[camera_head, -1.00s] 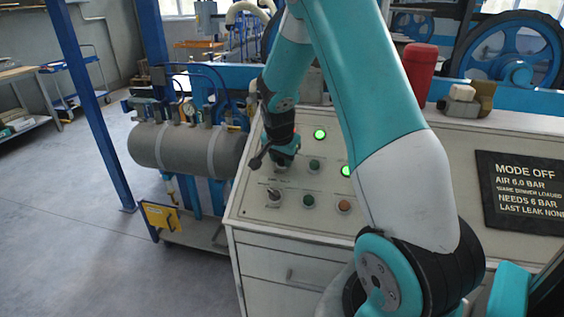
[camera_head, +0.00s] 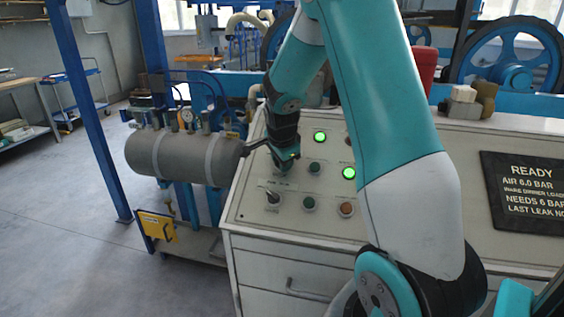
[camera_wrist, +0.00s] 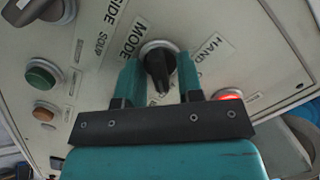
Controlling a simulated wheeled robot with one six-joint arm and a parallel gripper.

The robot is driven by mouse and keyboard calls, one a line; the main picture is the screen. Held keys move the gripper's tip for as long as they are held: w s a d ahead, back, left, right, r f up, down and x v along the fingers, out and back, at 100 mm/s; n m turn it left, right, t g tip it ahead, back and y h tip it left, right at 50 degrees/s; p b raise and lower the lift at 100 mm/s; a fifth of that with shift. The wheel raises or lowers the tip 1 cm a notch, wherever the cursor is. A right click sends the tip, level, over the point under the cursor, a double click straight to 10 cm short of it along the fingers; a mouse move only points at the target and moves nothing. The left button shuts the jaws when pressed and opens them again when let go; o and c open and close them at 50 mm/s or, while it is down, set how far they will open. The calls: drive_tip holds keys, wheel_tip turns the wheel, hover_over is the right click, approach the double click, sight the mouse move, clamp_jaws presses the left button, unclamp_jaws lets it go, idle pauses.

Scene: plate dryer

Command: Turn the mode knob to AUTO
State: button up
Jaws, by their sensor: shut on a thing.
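The mode knob (camera_wrist: 160,65) is black, on a pale round base, beside the printed word MODE in the wrist view. The word HAND stands to its right; I cannot make out the word AUTO. My gripper (camera_wrist: 158,76) has its two teal fingers on either side of the knob, shut on it. In the head view my gripper (camera_head: 284,160) is at the panel's upper left and hides the knob. The display (camera_head: 527,190) at the right reads READY and AIR 6.0 BAR.
The panel (camera_head: 250,215) also bears a grey selector (camera_head: 273,198), green buttons (camera_head: 309,203), an orange-brown button (camera_head: 346,209) and lit green lamps (camera_head: 320,137). In the wrist view a red lit lamp (camera_wrist: 228,95) is close to the right finger. A grey tank (camera_head: 180,155) stands left of the panel.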

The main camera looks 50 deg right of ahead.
idle(0.3)
drive_tip(key=o, duration=0.6)
drive_tip(key=shift+r, duration=0.1)
drive_tip(key=b+v, duration=0.1)
drive_tip(key=v, duration=1.6)
drive_tip(key=shift+s+a+r, duration=0.1)
drive_tip(key=shift+s, duration=0.05)
drive_tip(key=s+a+f+n+y, duration=0.2)
drive_tip(key=s+a+n, duration=0.1)
drive_tip(key=a+n, duration=0.6)
drive_tip(key=s+a+f+n+y, duration=0.25)
drive_tip(key=a+n, duration=0.35)
drive_tip(key=a, duration=0.5)
drive_tip(key=s+a+n+g+y, duration=0.1)
drive_tip(key=s+a+n, duration=0.2)
drive_tip(key=s+n, duration=0.1)
drive_tip(key=s+a+f+n+g+y, duration=0.1)
drive_tip(key=s+a+n, duration=0.3)
drive_tip(key=s, duration=0.1)
drive_tip(key=s+a+n+g+y, duration=0.1)
drive_tip(key=s+a+n, duration=0.3)
drive_tip(key=s, duration=0.1)
drive_tip(key=shift+f+n, duration=0.2)
drive_tip(key=shift+n, duration=0.2)
